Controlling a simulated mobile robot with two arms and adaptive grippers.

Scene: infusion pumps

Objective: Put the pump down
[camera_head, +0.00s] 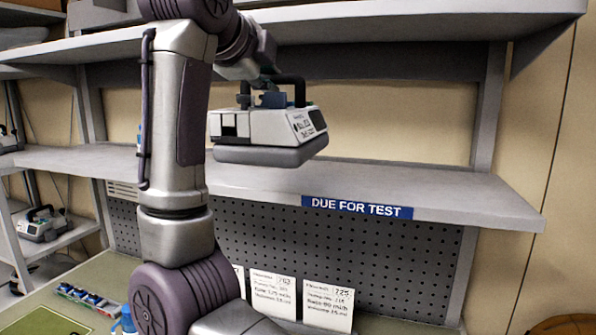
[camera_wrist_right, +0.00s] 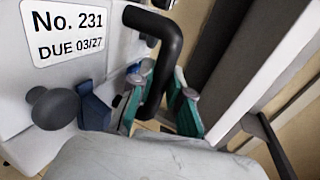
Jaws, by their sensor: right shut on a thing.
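A white and grey infusion pump (camera_head: 268,130) with a black carry handle (camera_head: 290,88) hangs in the air above the shelf labelled "DUE FOR TEST" (camera_head: 420,183). My right gripper (camera_head: 272,98) is shut on the pump's handle. In the right wrist view the black handle (camera_wrist_right: 156,60) runs between the gripper's green-padded fingers (camera_wrist_right: 158,108). The pump's label (camera_wrist_right: 68,32) there reads "No. 231 DUE 03/27". The pump's base looks apart from the shelf, though the exact gap is hard to tell. My left gripper is not in view.
The labelled shelf is bare right of the pump. An upper shelf (camera_head: 420,18) overhangs it. Cards (camera_head: 328,304) stand below against a pegboard (camera_head: 390,250). Another pump (camera_head: 44,224) sits on a rack at left. Small coloured items (camera_head: 88,298) lie on the bench.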

